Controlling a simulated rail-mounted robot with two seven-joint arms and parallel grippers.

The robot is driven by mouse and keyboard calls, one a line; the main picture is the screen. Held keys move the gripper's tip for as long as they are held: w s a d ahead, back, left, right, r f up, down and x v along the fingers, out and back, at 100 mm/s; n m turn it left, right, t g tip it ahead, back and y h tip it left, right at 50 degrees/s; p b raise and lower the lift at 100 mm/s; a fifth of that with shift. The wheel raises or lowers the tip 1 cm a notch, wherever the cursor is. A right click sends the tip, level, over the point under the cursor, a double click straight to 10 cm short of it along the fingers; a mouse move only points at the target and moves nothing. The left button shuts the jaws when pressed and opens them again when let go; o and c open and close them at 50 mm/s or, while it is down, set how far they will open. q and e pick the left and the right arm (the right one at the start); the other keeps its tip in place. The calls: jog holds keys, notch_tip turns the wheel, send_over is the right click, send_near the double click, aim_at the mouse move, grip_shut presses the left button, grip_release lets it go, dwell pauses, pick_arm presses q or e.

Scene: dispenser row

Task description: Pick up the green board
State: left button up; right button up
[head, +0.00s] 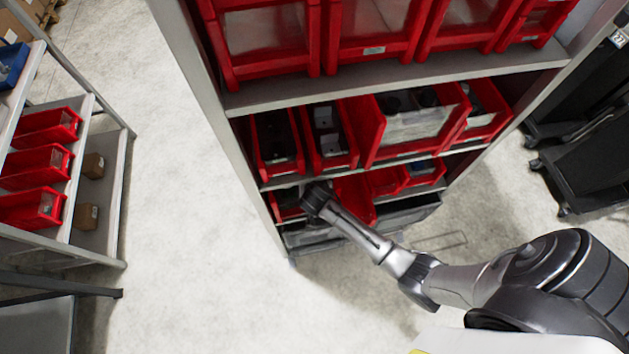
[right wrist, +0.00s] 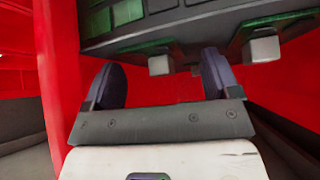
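My right arm reaches in from the right in the head view, with its gripper (head: 314,197) at a small red bin (head: 281,199) low on the shelf. A dark board with green edges and green squares (right wrist: 150,22) lies just beyond the fingertips, inside the red bin (right wrist: 60,75). Light grey blocks (right wrist: 160,64) show on its near edge. The board cannot be made out in the head view. My left gripper is out of view.
The shelf (head: 400,78) holds rows of red bins, with one row (head: 330,150) directly above my right gripper. Another rack (head: 112,170) stands at the left, and black carts (head: 585,165) at the right. The floor (head: 200,230) between is clear.

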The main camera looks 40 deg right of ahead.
jog(key=shift+s+d+f, duration=0.1)
jog(key=shift+s+f, duration=0.1)
jog(key=shift+f, duration=0.15)
jog(key=shift+c, duration=0.5)
jog(key=shift+d, duration=0.1)
jog(key=c, duration=0.4)
jog(key=shift+f, duration=0.1)
jog(key=c, duration=0.5)
